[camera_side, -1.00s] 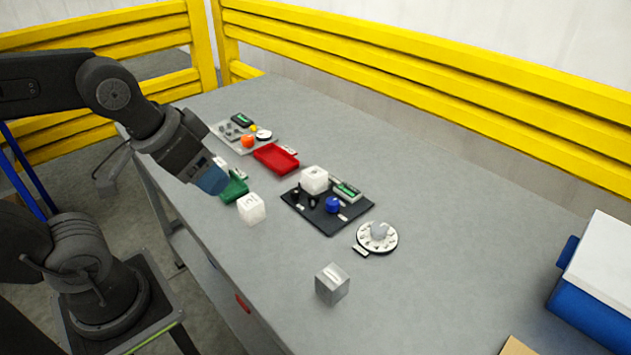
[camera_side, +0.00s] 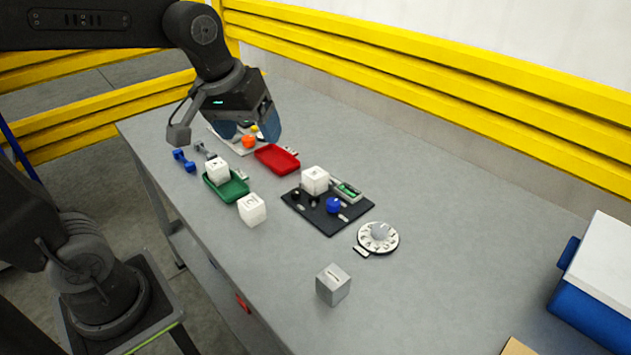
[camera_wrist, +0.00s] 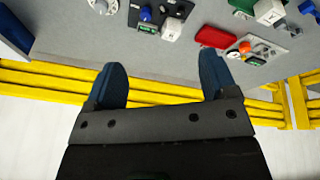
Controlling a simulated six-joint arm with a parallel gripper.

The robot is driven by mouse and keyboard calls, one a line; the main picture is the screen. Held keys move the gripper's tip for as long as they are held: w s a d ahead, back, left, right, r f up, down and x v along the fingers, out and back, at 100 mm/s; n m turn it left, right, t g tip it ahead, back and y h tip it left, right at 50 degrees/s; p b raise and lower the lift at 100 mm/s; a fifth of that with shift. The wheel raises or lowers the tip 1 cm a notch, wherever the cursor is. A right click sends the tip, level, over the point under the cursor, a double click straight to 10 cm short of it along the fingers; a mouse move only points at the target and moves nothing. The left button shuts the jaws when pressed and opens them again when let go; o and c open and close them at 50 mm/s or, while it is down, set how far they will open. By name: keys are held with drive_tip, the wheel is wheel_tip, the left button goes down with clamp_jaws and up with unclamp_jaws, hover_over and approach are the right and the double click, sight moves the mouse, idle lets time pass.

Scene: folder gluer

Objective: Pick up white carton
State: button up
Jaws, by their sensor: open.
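Three white cartons show in the side view. One carton (camera_side: 252,209) stands on the bare table, one (camera_side: 217,170) sits in the green tray (camera_side: 240,189), and one (camera_side: 314,180) stands on the black panel (camera_side: 327,219). In the wrist view, the panel's carton (camera_wrist: 172,29) and the tray's carton (camera_wrist: 269,11) show near the top. My gripper (camera_side: 264,128) is open and empty, above the back of the table near the red tray. Its two blue fingers (camera_wrist: 160,65) are spread apart in the wrist view, with no carton between them.
The red tray (camera_side: 277,157), blue dumbbell (camera_side: 184,160) and orange ball (camera_side: 248,141) are nearby. A grey cube (camera_side: 333,284) and white dial (camera_side: 378,238) stand nearer the front. A blue bin (camera_side: 590,320) is at right. Yellow rails (camera_side: 430,78) line the back.

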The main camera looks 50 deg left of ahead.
drive_tip(key=w+a+f+n+g, duration=0.3)
drive_tip(key=w+n, duration=0.4)
drive_tip(key=w, duration=0.6)
drive_tip(key=n+g, duration=0.1)
drive_tip(key=n, duration=0.5)
hover_over(316, 172)
wheel_tip(316, 172, down, 8)
wheel_tip(316, 172, down, 14)
drive_tip(key=shift+s+r, duration=0.1)
drive_tip(key=shift+r, duration=0.1)
drive_tip(key=shift+c, duration=0.4)
drive_tip(key=c, duration=1)
